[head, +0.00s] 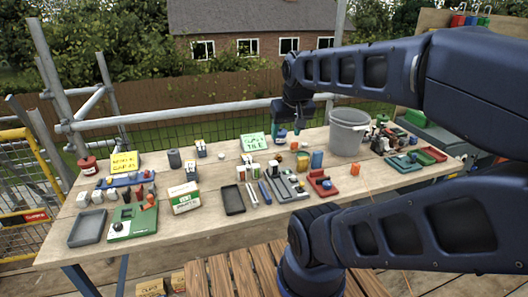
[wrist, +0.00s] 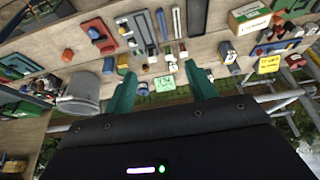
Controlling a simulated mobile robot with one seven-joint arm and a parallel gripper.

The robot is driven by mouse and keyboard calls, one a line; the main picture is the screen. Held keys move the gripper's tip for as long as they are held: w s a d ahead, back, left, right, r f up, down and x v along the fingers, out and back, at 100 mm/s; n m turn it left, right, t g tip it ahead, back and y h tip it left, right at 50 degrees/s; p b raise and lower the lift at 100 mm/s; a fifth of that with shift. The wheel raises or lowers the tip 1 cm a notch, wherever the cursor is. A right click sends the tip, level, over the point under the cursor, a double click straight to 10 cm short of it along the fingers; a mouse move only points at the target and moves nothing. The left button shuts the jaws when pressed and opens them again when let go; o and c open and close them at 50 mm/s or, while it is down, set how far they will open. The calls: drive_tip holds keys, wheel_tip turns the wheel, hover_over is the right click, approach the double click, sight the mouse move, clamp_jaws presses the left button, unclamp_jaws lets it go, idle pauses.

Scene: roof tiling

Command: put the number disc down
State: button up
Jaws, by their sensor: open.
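My gripper (head: 289,131) hangs near the back edge of the workbench (head: 170,235), right of a green sign (head: 254,142). In the wrist view my gripper (wrist: 160,84) has its two green fingers wide apart, with nothing held between them. The green sign (wrist: 164,83) shows beyond the gap. I cannot pick out a number disc for sure. A small pale round thing (head: 221,154) lies left of the green sign in the head view, but no number on it can be read.
A grey bucket (head: 348,132) stands right of my gripper, near it. Small orange (head: 303,162) and blue (head: 317,159) pieces stand in front. A green-and-white parts box (head: 185,197), dark tray (head: 232,199) and yellow sign (head: 124,162) are left. A scaffold rail (head: 180,118) runs behind.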

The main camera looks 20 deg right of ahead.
drive_tip(key=m+g+y, duration=0.1)
drive_tip(key=m+g, duration=0.2)
drive_tip(key=g, duration=0.1)
hover_over(248, 166)
wheel_tip(248, 166, down, 26)
drive_tip(key=shift+d+f, duration=0.1)
drive_tip(key=shift+f, duration=5.4)
drive_tip(key=c, duration=1.2)
drive_tip(key=shift+o, duration=0.2)
drive_tip(key=shift+r, duration=0.2)
